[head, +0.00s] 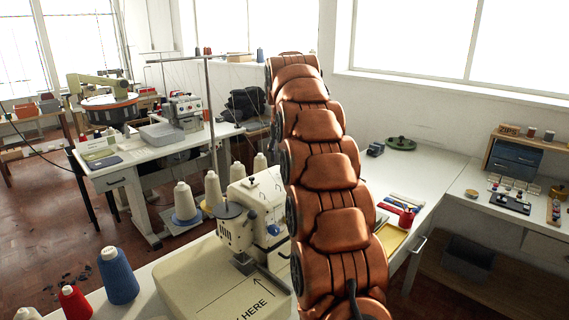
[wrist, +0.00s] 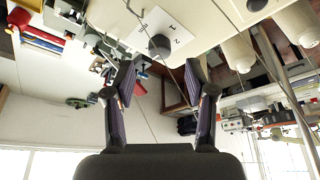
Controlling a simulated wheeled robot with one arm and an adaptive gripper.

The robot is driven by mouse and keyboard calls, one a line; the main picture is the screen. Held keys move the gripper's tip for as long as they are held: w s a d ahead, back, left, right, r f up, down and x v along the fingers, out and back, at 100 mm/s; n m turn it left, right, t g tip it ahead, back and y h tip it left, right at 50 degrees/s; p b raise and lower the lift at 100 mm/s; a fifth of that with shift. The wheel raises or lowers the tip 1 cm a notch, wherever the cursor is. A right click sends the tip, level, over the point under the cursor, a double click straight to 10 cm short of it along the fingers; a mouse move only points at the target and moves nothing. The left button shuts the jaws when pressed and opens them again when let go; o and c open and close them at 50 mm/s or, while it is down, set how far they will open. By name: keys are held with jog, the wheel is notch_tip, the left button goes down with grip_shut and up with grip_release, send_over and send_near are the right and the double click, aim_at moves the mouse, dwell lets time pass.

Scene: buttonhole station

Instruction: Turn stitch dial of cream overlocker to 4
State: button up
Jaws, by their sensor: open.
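The cream overlocker (head: 262,200) stands on the white table in the head view, partly behind my copper arm. In the wrist view, which is upside down, a dark round dial (wrist: 159,46) sits on a white plate (wrist: 182,22) with small numbers around it. Which number the dial points to is too small to tell. My gripper (wrist: 158,80) is open and empty, its two fingers apart on either side below the dial in the picture, not touching it. In the head view my gripper and the dial are hidden.
Cream thread cones (head: 185,203) stand left of the overlocker. Blue (head: 118,277) and red (head: 75,303) cones are at the front left. A yellow tray (head: 390,238) and small tools lie right of my arm. A thread stand pole (head: 211,110) rises behind.

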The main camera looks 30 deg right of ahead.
jog(key=v, duration=0.7)
jog(key=shift+r, duration=0.15)
dwell(0.3)
jog(key=s+a+f+n+g+y, duration=0.15)
jog(key=s+a+f, duration=0.25)
jog(key=s+a, duration=0.55)
jog(key=s+a+f+n+g, duration=0.1)
jog(key=s+a+f, duration=0.4)
jog(key=s, duration=0.6)
jog(key=s+a+f+n+g+p, duration=0.1)
jog(key=s+a+f, duration=0.4)
jog(key=s, duration=0.6)
jog(key=s+a+f+n+g+y+p, duration=0.1)
jog(key=s+a+f+n+g, duration=0.1)
jog(key=s+a+f, duration=0.3)
jog(key=s+f+n, duration=0.1)
jog(key=s+f, duration=0.3)
jog(key=s, duration=0.3)
jog(key=shift+a, duration=0.2)
jog(key=shift+c, duration=0.4)
